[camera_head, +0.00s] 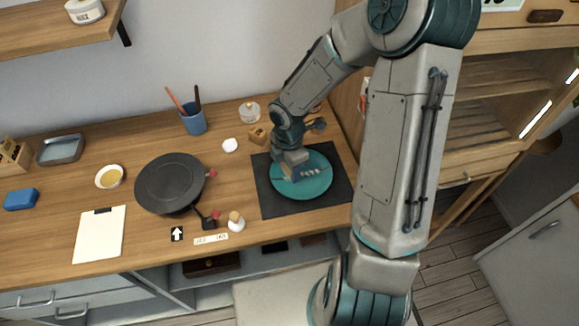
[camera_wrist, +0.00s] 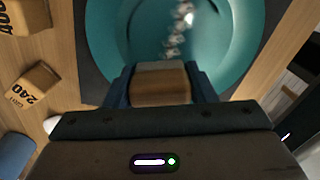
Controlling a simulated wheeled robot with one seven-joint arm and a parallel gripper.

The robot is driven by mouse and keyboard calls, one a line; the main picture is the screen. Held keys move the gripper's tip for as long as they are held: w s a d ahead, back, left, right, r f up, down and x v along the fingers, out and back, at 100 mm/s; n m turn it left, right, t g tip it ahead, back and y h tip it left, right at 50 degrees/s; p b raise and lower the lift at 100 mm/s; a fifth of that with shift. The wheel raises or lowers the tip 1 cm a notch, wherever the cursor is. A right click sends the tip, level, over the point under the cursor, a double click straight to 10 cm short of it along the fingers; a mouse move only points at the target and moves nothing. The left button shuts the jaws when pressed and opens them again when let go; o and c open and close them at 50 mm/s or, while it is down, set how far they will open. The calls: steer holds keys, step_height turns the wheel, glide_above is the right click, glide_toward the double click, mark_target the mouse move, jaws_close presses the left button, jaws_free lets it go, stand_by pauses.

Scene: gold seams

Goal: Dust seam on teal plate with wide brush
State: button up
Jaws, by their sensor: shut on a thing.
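The teal plate (camera_head: 312,190) lies on a dark mat (camera_head: 268,206) at the right part of the wooden bench. It also shows in the wrist view (camera_wrist: 232,40), with a pale, speckled seam (camera_wrist: 174,42) running across it. My gripper (camera_head: 291,172) is over the plate, low down. In the wrist view my gripper (camera_wrist: 160,88) is shut on a wooden block-like handle (camera_wrist: 160,86), which looks like the wide brush. In the head view the gripper covers part of the seam.
A round dark turntable (camera_head: 168,182) stands left of the mat. A blue cup (camera_head: 193,120) with tools stands at the back. Sanding blocks (camera_wrist: 34,86) lie beside the mat. A clipboard (camera_head: 100,234) lies left.

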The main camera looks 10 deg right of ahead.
mark_target(313, 171)
steer(key=shift+s+d, duration=0.55)
steer(key=shift+d, duration=0.2)
steer(key=shift+w+d+p, duration=0.4)
steer(key=shift+d+p, duration=0.2)
steer(key=shift+d, duration=0.15)
steer(key=shift+s+d+p, duration=0.4)
steer(key=shift+s+d, duration=0.05)
steer(key=shift+d, duration=0.35)
steer(key=shift+w+d+p, duration=0.35)
steer(key=shift+w+d, duration=0.2)
steer(key=shift+d, duration=0.05)
steer(key=shift+s+d+p, duration=0.4)
steer(key=shift+s+d, duration=0.1)
steer(key=shift+d, duration=0.2)
steer(key=shift+w, duration=0.5)
steer(key=shift+s+a+f, duration=0.1)
steer(key=shift+s, duration=0.4)
steer(key=shift+w+p, duration=0.2)
steer(key=shift+p, duration=0.35)
steer(key=shift+w, duration=0.2)
